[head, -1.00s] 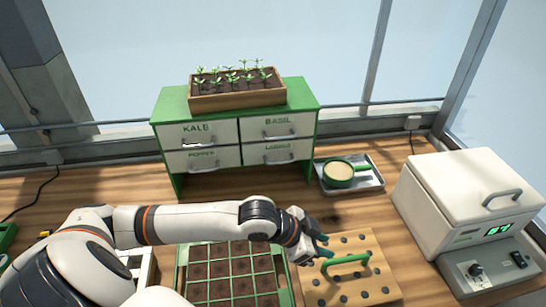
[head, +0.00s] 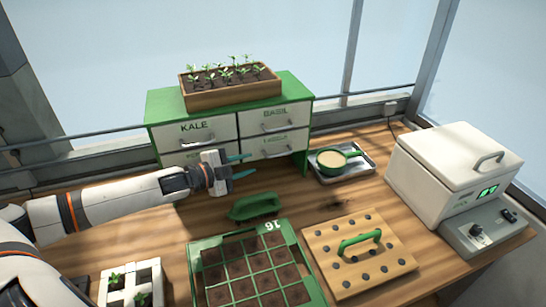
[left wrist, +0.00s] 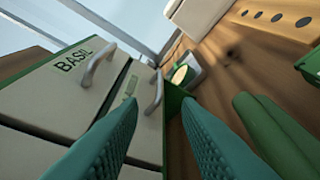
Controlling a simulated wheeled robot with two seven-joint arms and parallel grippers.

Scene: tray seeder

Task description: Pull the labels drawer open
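The labels drawer (head: 279,145) is the lower right drawer of the green and white cabinet (head: 150,107) and looks shut. In the left wrist view the drawer (left wrist: 148,128) shows its grey bar handle (left wrist: 157,93) between and beyond my fingertips. My left gripper (head: 243,166) is in front of the cabinet's lower drawers, its teal fingers apart and empty. It also shows in the left wrist view (left wrist: 160,95), with the handle apart from the fingers as far as I can tell. The gripper hides part of the lower left drawer. My right gripper is not in view.
A seedling box (head: 235,93) stands on the cabinet. A green tool (head: 254,207) and a green seed tray (head: 196,262) lie before it. A metal tray (head: 368,167) with a green cup (head: 332,160), a dibber board (head: 320,262) and a white machine (head: 425,175) are at right.

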